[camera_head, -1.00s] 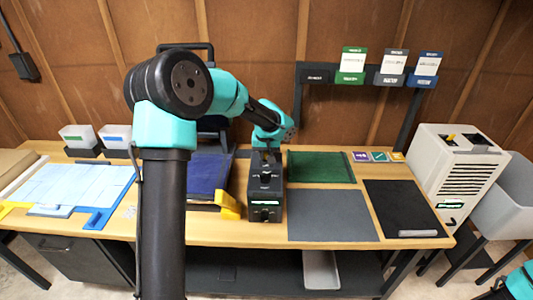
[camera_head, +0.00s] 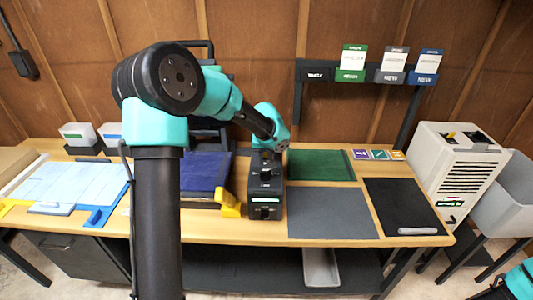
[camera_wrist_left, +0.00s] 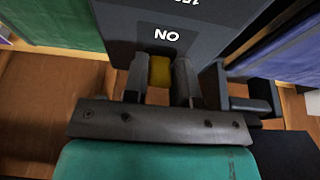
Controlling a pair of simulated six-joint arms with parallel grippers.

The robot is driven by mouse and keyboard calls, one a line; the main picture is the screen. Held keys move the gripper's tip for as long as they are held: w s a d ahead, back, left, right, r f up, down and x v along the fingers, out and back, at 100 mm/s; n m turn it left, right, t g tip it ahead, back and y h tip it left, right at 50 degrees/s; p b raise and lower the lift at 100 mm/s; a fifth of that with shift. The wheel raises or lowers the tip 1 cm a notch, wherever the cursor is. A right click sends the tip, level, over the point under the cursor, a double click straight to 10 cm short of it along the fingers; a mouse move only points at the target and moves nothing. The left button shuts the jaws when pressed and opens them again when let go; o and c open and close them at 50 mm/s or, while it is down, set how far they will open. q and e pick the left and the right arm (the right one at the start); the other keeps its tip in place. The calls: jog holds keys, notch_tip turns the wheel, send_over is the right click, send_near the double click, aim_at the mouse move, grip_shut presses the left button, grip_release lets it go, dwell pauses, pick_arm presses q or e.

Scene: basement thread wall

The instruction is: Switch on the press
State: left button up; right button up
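The dark control box (camera_head: 265,208) stands on the bench beside the blue-padded press (camera_head: 206,172). A display on the box's front shows light text. My left gripper (camera_head: 266,153) is over the back of the box, seen mostly from behind in the head view. In the left wrist view, its two fingers (camera_wrist_left: 161,82) flank a yellow switch (camera_wrist_left: 160,72) on the box, under the word ON, which reads upside down. The switch fills the gap between the fingers, with no clear space on either side. The tip of the switch is partly hidden. My right gripper is out of view.
A green mat (camera_head: 320,166), a grey mat (camera_head: 332,214) and a black mat (camera_head: 405,207) lie to the right. A yellow block (camera_head: 229,203) sits close left of the box. A pale machine (camera_head: 455,170) stands at the right end.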

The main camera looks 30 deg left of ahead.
pick_arm(q)
jog(key=o, duration=0.4)
jog(key=v, duration=1.7)
jog(key=shift+r, duration=0.15)
jog(key=shift+s+d, duration=0.1)
jog(key=shift+d, duration=0.05)
